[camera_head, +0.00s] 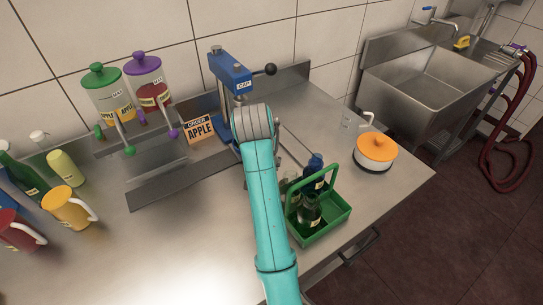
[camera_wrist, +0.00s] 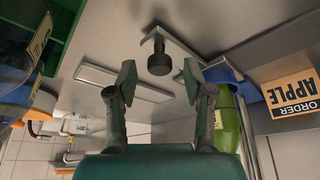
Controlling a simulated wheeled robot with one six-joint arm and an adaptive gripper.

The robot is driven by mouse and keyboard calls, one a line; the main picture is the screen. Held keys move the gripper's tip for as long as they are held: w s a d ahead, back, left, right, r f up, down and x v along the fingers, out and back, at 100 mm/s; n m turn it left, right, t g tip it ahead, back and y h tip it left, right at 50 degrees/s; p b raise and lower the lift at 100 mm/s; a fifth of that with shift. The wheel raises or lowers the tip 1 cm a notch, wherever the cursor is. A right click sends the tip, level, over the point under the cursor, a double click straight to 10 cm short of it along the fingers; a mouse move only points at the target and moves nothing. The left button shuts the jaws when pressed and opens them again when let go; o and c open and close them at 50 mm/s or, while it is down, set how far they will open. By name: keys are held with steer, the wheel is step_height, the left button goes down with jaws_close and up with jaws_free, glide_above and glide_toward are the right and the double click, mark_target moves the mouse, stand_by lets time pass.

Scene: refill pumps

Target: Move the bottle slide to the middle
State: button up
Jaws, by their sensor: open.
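My gripper (camera_wrist: 158,82) is open in the wrist view, with its two dark green fingers spread apart. A black knob (camera_wrist: 158,58) on a short stem shows between and just beyond the fingertips, joined to a grey metal plate (camera_wrist: 180,38); it looks like the handle of the bottle slide. I cannot tell whether the fingers reach around it. A green bottle shape (camera_wrist: 230,122) shows behind the right finger. In the head view my arm hides the gripper and knob. The blue cap press (camera_head: 232,72) stands behind my arm.
The orange "ORDER APPLE" sign (camera_head: 200,128) stands left of the press, near two dispensers with green (camera_head: 108,93) and purple (camera_head: 147,83) lids. A green bottle carrier (camera_head: 325,222) stands close right of my arm. An orange-lidded pot (camera_head: 376,152) is further right. Jugs and bottles crowd the left.

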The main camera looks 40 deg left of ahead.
steer(key=shift+w+f, duration=0.1)
steer(key=shift+f, duration=0.25)
steer(key=shift+c, duration=0.2)
